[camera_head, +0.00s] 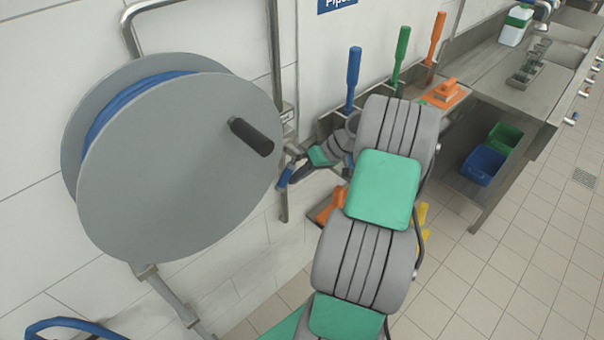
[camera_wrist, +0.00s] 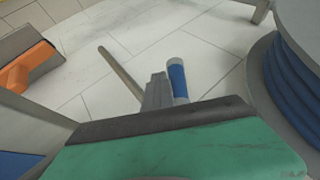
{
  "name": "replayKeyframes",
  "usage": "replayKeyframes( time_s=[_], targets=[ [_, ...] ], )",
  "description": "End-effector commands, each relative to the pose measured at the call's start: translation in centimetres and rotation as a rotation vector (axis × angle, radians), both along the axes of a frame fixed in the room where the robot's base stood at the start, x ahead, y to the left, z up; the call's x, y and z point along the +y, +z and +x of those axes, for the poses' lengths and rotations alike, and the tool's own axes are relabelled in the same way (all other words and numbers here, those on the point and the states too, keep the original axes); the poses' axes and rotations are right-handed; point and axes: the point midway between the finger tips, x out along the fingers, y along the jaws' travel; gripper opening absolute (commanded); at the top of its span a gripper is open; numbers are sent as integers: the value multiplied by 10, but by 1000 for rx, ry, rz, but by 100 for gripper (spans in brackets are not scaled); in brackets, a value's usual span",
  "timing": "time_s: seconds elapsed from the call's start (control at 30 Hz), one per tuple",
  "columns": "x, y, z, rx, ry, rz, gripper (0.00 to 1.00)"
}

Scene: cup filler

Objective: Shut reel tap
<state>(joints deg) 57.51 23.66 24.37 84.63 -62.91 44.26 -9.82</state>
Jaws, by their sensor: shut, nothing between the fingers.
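The blue tap handle (camera_head: 285,178) shows just right of the hose reel in the head view, near the steel wall post. In the wrist view a blue sleeve with a pale end (camera_wrist: 178,80), which looks like the same handle, stands just right of my fingers. My gripper (camera_head: 298,172) is shut and empty, close beside the handle. Its narrow grey fingers (camera_wrist: 157,90) also show in the wrist view. I cannot tell whether they touch the handle. The tap body is mostly hidden behind my gripper.
The big grey hose reel (camera_head: 175,165) fills the left, with a black crank knob (camera_head: 251,137) jutting out near my gripper. A steel post (camera_head: 276,60) runs up the wall. Brushes with blue (camera_head: 353,78), green and orange handles hang right. The tiled floor is open at lower right.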

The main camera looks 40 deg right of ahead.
Motion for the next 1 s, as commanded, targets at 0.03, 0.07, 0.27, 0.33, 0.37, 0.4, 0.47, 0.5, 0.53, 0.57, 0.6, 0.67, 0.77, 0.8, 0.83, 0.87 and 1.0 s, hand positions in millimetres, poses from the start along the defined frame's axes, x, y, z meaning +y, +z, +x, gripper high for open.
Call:
replayKeyframes(
  time_s=[0.03,0.07,0.27,0.33,0.37,0.4,0.47,0.5,0.53,0.57,0.6,0.67,0.77,0.8,0.83,0.87,1.0],
  targets=[
    [4,1,-1,1,2,2,0],
    [5,1,-1,1,2,2,0],
    [13,5,-1,1,2,2,0],
    [15,6,-1,0,2,1,0],
    [15,7,-1,0,2,1,0],
    [16,7,-1,0,2,1,0],
    [17,8,-1,0,2,1,0],
    [17,8,-1,-1,2,2,0],
    [18,8,-1,-1,2,2,0],
    [18,8,-1,-1,2,2,0],
    [18,8,-1,-1,2,2,0],
    [18,8,-1,-1,3,2,0],
    [18,8,-1,-1,3,2,0],
    [18,8,-1,-1,3,2,0],
    [18,8,-1,-1,3,2,0],
    [18,8,-1,-1,3,2,0],
    [18,8,-1,-1,3,2,0]
  ],
)
